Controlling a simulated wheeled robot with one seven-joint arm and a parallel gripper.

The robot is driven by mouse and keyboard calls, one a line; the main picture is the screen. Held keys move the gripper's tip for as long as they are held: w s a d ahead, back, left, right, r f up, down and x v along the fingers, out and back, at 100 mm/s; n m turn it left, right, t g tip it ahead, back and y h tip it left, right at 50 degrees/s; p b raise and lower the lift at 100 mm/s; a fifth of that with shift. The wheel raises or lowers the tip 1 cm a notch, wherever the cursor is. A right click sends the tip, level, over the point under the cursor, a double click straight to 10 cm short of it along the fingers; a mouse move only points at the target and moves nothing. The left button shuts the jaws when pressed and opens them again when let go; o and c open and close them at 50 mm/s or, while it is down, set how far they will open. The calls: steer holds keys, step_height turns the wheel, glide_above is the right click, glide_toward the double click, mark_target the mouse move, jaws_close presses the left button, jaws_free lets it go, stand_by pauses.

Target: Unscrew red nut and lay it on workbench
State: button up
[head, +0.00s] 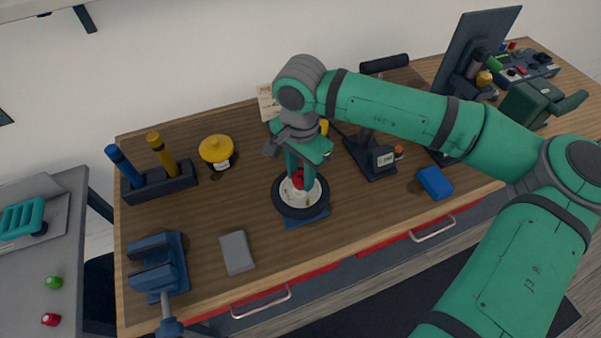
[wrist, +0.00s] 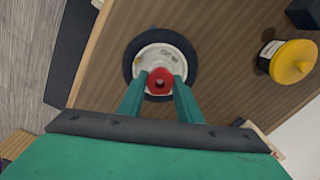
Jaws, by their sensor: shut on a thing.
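The red nut (wrist: 160,80) is at the centre of a white wheel hub with a black tyre, and it shows in the head view (head: 298,180) below my gripper. The wheel (wrist: 131,64) lies flat on a blue base on the wooden workbench (head: 345,215). My gripper (wrist: 160,84) points down at the hub with its two green fingers on either side of the nut, shut on it. The nut's underside and any thread below it are hidden, so I cannot tell whether it still touches the hub.
A grey block (head: 237,253) and a blue vise (head: 157,266) are at the front left of the bench. A yellow-capped jar (head: 216,150) and a holder with two screwdrivers (head: 160,183) stand behind. A blue box (head: 435,182) lies right. Bare wood surrounds the wheel.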

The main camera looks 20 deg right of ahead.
mark_target(301, 179)
steer(key=n, duration=1.9)
steer(key=o, duration=1.1)
step_height(301, 179, up, 11)
